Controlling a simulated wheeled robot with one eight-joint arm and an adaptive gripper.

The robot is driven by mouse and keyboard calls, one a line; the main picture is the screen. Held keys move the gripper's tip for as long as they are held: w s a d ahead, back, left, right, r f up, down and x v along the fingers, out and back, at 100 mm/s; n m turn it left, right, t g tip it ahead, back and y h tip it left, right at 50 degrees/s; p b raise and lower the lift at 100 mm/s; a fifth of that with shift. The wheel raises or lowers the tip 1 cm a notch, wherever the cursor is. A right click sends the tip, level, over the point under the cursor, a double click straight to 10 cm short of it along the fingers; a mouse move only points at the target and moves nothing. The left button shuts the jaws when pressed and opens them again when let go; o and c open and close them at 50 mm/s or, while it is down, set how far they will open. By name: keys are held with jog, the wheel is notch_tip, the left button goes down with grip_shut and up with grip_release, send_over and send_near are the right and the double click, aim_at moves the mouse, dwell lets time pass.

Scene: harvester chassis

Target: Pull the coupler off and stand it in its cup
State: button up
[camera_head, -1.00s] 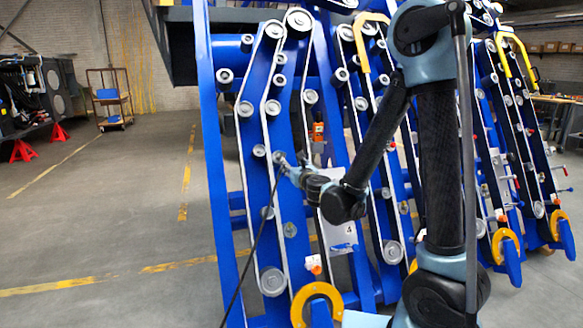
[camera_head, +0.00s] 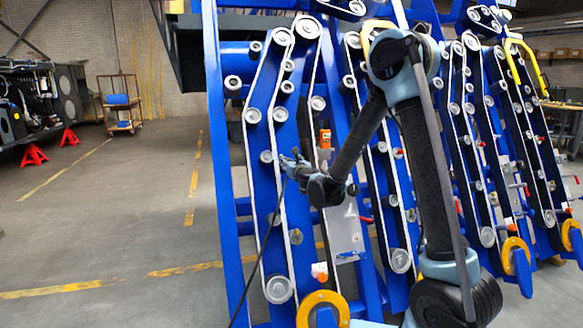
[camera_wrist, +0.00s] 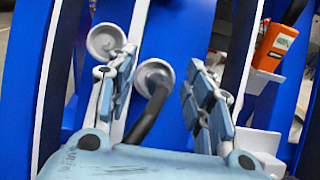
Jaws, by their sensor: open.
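My gripper (camera_head: 290,160) is in front of the blue harvester chassis (camera_head: 262,190), near its left upright. In the wrist view its two jointed fingers (camera_wrist: 158,66) are spread apart and hold nothing. A round grey fitting (camera_wrist: 153,74) shows between the fingers, with a dark hose (camera_wrist: 148,112) running from it down behind my palm. I cannot tell whether the fitting is the coupler or a roller on the panel. A thin black hose (camera_head: 262,238) hangs from near my gripper towards the floor. I cannot pick out the cup for certain.
An orange device (camera_wrist: 275,48) sits in a white holder right of my fingers; it also shows in the head view (camera_head: 325,138). A grey roller (camera_wrist: 106,40) is close to the left finger. White-edged belts and blue bars surround this spot. Open floor (camera_head: 100,230) lies left.

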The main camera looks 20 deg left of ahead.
jog(key=shift+x, duration=1.7)
grip_shut()
